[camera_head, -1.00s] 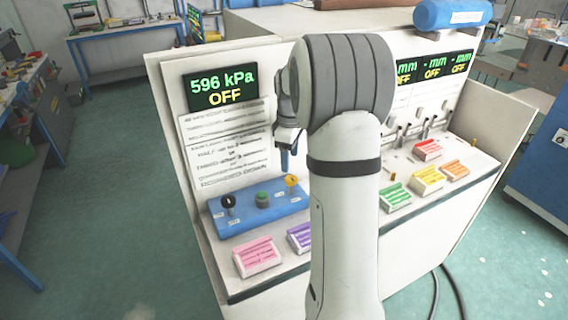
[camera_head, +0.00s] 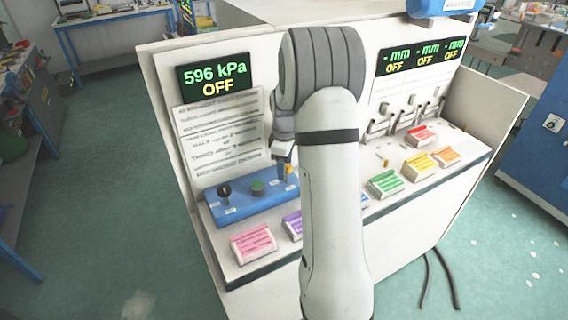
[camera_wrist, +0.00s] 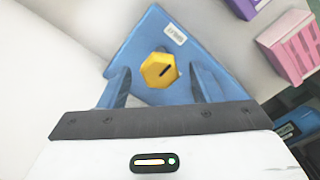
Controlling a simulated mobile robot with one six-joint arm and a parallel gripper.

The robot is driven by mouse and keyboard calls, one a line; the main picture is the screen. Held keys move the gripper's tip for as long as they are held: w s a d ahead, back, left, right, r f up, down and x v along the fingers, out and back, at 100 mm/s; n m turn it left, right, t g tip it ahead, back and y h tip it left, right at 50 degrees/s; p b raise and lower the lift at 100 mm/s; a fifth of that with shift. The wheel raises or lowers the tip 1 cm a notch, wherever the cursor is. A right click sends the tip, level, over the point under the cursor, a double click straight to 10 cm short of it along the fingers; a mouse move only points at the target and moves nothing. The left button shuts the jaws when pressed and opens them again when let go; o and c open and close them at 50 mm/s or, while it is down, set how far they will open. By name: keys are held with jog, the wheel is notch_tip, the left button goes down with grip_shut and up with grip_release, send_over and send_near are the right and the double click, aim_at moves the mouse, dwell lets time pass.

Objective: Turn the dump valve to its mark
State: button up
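The dump valve seems to be the yellow knob (camera_head: 289,169) at the right end of the blue control box (camera_head: 240,210). In the wrist view the yellow knob (camera_wrist: 158,70) is six-sided with a dark slot line, beside a small white label (camera_wrist: 174,33) too small to read surely. My gripper (camera_wrist: 161,76) is open, with one blue finger on each side of the knob and gaps between. In the head view my gripper (camera_head: 283,165) is at the knob and partly hides it. I cannot make out the mark.
A black knob (camera_head: 224,191) and a green button (camera_head: 257,187) sit left on the same box. Pink (camera_head: 252,244) and purple (camera_head: 292,226) blocks lie in front. A display (camera_head: 214,82) reads 596 kPa OFF. Levers (camera_head: 392,118) stand at the right.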

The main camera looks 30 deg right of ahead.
jog(key=c, duration=0.9)
jog(key=shift+m, duration=0.3)
jog(key=m+b, duration=0.2)
jog(key=m, duration=0.1)
jog(key=shift+f+m, duration=0.1)
jog(key=shift+m, duration=0.2)
jog(key=m+b, duration=0.1)
jog(key=m, duration=0.3)
jog(key=shift+d+b, duration=0.1)
jog(key=shift+b, duration=0.25)
jog(key=m+b, duration=0.1)
jog(key=m, duration=0.3)
jog(key=shift+m, duration=0.4)
jog(key=shift+d+m+b, duration=0.1)
jog(key=shift+m+b, duration=0.25)
jog(key=shift+m, duration=1.45)
